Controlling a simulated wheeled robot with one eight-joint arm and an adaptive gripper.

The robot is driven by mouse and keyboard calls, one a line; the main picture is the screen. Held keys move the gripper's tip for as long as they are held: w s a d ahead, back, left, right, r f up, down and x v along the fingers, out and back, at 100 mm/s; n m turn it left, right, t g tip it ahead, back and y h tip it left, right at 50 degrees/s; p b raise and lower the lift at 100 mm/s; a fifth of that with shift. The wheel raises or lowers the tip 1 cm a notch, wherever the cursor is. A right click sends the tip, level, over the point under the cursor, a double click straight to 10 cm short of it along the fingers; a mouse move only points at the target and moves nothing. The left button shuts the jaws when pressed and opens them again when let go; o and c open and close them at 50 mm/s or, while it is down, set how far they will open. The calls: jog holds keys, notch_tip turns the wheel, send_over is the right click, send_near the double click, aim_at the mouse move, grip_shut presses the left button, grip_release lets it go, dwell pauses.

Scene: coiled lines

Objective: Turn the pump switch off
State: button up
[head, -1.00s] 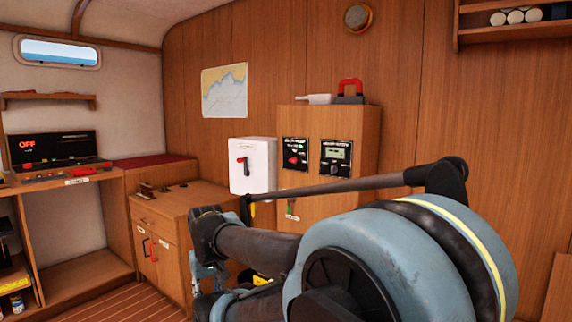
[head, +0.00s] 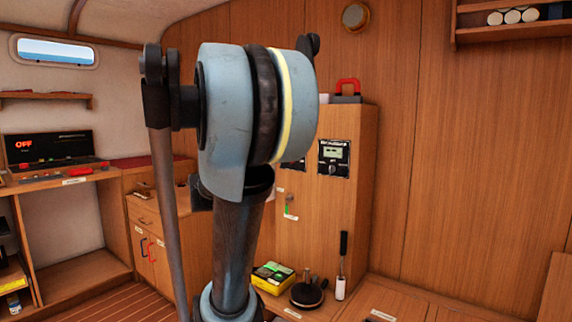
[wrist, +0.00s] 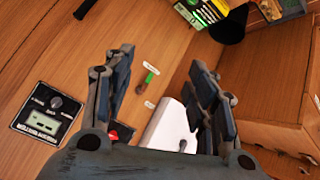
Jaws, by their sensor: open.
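No label that I can read clearly names the pump switch. A dark panel with a red knob (wrist: 113,135) shows in the wrist view, mostly behind my left finger; in the head view my arm covers most of it. A white box (wrist: 171,128) with a dark lever is between and behind my fingers in the wrist view. A small green-handled lever (wrist: 151,78) is on the wood beside it; it also shows in the head view (head: 288,207). My gripper (wrist: 163,62) is open and empty, its fingers apart over the cabinet front. In the head view I cannot make it out.
A meter panel (head: 334,158) is on the wooden cabinet (head: 345,210). A yellow box (head: 272,277), a round black item (head: 307,294) and a black-handled tool (head: 342,268) stand below. A desk panel (head: 50,150) at left shows red "OFF".

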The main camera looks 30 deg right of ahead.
jog(key=w+d+r+m+t+h, duration=0.1)
jog(key=w+d+r+m+h, duration=0.25)
jog(key=w+d+r, duration=0.45)
jog(key=w+d+r+m+t+h, duration=0.2)
jog(key=w+d+r+h, duration=0.35)
jog(key=w+d, duration=0.4)
jog(key=w+f+x, duration=0.1)
jog(key=x, duration=1.5)
jog(key=shift+w+y, duration=0.25)
jog(key=shift+y, duration=0.15)
jog(key=c, duration=1)
